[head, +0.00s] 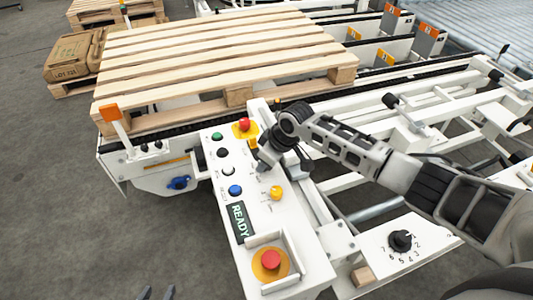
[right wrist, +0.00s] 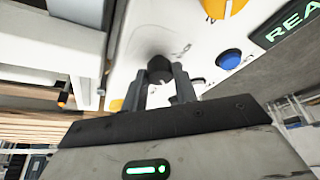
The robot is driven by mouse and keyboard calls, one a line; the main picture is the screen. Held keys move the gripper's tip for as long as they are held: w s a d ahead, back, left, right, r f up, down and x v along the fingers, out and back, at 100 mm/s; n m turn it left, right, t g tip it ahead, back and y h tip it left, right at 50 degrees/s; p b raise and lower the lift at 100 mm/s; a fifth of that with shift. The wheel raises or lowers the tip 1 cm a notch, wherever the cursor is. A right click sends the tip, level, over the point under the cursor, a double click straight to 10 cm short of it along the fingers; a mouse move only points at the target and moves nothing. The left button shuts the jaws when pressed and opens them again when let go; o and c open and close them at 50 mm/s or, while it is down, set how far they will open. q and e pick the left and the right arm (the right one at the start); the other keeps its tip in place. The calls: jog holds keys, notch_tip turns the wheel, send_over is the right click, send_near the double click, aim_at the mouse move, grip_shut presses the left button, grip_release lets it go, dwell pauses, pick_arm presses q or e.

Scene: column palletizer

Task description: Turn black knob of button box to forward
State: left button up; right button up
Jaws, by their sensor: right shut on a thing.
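The white button box (head: 222,178) stands at the middle of the head view, in front of the pallet conveyor. The black knob (right wrist: 158,68) shows in the right wrist view between the two fingers of my right gripper (right wrist: 160,84), which is shut on it. In the head view my right gripper (head: 264,162) reaches down onto the panel and hides the knob. The knob's pointer and the small panel marks near it are too blurred to read. Only the fingertips of my left gripper (head: 157,293) show at the bottom edge, apart and empty, over the floor.
The panel carries green, black, white and blue buttons (head: 235,190), a yellow knob (head: 276,193), a READY display (head: 240,222) and red emergency buttons, one (head: 271,260) between guards. A wooden pallet (head: 220,60) lies behind. A numbered dial (head: 400,241) is at right. The left floor is clear.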

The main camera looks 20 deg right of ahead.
dwell(0.5)
jog(key=o, duration=1)
jog(key=shift+c, duration=0.2)
jog(key=shift+r, duration=0.1)
jog(key=v, duration=1.5)
jog(key=shift+s+r+p, duration=0.25)
jog(key=shift+r+p, duration=0.05)
jog(key=shift+r, duration=0.05)
jog(key=shift+d, duration=0.1)
